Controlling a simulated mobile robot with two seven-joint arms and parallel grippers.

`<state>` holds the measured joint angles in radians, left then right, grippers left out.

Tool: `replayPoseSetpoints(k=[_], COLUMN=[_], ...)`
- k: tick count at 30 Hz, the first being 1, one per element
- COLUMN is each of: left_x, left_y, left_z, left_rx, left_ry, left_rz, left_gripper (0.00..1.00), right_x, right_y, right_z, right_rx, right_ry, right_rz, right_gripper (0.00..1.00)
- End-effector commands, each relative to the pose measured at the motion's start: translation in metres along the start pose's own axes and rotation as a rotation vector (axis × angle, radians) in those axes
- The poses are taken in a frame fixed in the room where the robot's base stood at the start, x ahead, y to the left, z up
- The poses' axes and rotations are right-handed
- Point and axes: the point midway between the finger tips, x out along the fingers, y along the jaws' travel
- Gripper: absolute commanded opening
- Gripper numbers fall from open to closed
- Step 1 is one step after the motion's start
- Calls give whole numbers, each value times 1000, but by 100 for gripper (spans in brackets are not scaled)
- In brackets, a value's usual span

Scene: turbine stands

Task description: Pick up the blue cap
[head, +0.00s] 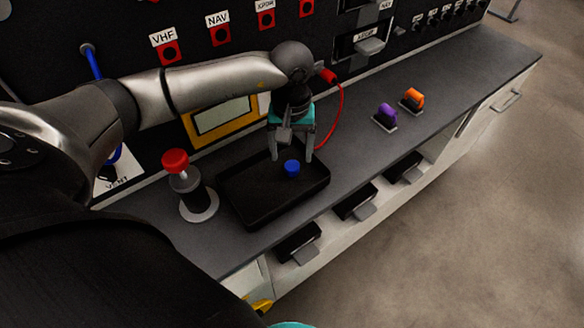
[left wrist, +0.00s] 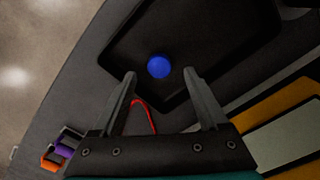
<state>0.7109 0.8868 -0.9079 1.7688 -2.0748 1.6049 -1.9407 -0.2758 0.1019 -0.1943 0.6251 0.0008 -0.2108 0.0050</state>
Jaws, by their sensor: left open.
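The blue cap (head: 292,168) sits in the black tray (head: 247,205) on the counter, toward the tray's right end. My left gripper (head: 291,157) is open and empty, above the tray close to the cap. In the left wrist view the cap (left wrist: 159,67) shows as a round blue disc just beyond the open fingertips (left wrist: 159,73), in line with the gap between them. The black tray (left wrist: 215,30) lies beneath it. I see no contact between fingers and cap.
A red-topped post (head: 176,162) on a round base stands left of the tray. A yellow-framed screen (head: 220,118) is behind it. A red cable (head: 341,105) curves right of the gripper. Purple (head: 386,114) and orange (head: 412,97) pieces stand farther right; counter between is clear.

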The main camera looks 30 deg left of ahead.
Motion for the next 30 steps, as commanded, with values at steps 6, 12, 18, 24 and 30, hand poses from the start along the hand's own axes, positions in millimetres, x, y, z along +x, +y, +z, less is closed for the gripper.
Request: replayPoseSetpoints(k=[6, 12, 18, 24, 30], left_x=[35, 45, 44, 44, 44], left_y=[1, 2, 1, 1, 1], left_z=[0, -1, -1, -1, -1], left_rx=[-1, 1, 1, 1, 1], left_ry=[-4, -1, -1, -1, -1], left_rz=[0, 1, 1, 1, 0], left_gripper=[76, 76, 66, 44, 21], right_x=[8, 10, 9, 9, 9], right_y=[0, 1, 3, 4, 4], right_z=[-1, -2, -2, -2, -3], right_rx=[3, 5, 4, 4, 3], right_ry=[4, 7, 8, 8, 8], right_rz=[1, 2, 4, 6, 6], right_gripper=[88, 88, 88, 88, 88])
